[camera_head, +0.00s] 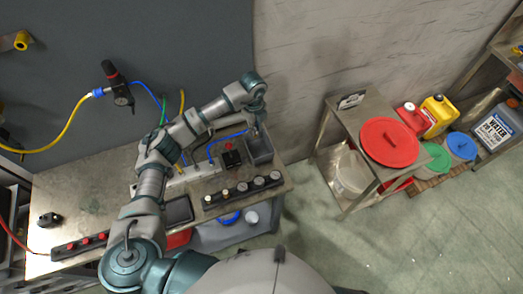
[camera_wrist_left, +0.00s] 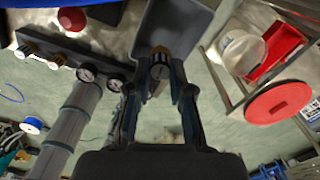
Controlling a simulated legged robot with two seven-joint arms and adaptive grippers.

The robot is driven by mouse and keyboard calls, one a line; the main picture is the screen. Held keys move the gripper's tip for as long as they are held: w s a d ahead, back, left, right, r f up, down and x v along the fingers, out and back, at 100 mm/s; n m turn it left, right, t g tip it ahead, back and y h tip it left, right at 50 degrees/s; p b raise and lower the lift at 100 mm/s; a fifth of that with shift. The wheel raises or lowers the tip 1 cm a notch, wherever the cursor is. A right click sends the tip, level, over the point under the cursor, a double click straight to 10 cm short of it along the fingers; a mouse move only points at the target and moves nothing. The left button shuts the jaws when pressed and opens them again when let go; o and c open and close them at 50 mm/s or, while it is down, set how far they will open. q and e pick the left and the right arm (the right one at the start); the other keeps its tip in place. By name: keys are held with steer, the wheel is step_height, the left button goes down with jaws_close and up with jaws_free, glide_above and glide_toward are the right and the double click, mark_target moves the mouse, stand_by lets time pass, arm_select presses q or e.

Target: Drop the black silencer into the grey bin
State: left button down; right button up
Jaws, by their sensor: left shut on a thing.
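The grey bin (camera_head: 259,150) stands at the right end of the workbench in the head view. It shows as a grey open box at the top of the left wrist view (camera_wrist_left: 178,22). My left gripper (camera_head: 257,128) is over the bin's far side in the head view. In the left wrist view the fingers (camera_wrist_left: 161,73) are shut on a small piece, seemingly the black silencer (camera_wrist_left: 160,52), with a brass-coloured end pointing toward the bin. Most of its body is hidden between the fingers. How high it is above the bin is hard to tell. My right gripper is not in view.
A small black box with a red button (camera_head: 231,157) is beside the bin. A metal side table (camera_head: 345,117) with a red lid (camera_head: 389,142) stands apart to the right.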

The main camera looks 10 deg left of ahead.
arm_select(q)
steer(key=f, duration=0.1)
steer(key=f+b, duration=0.1)
steer(key=shift+a+f, duration=0.2)
steer(key=shift+f, duration=0.1)
steer(key=shift+a, duration=0.15)
steer(key=c, duration=1)
jaws_free()
steer(key=shift+r, duration=0.1)
steer(key=shift+o, duration=0.2)
step_height(320, 180, up, 12)
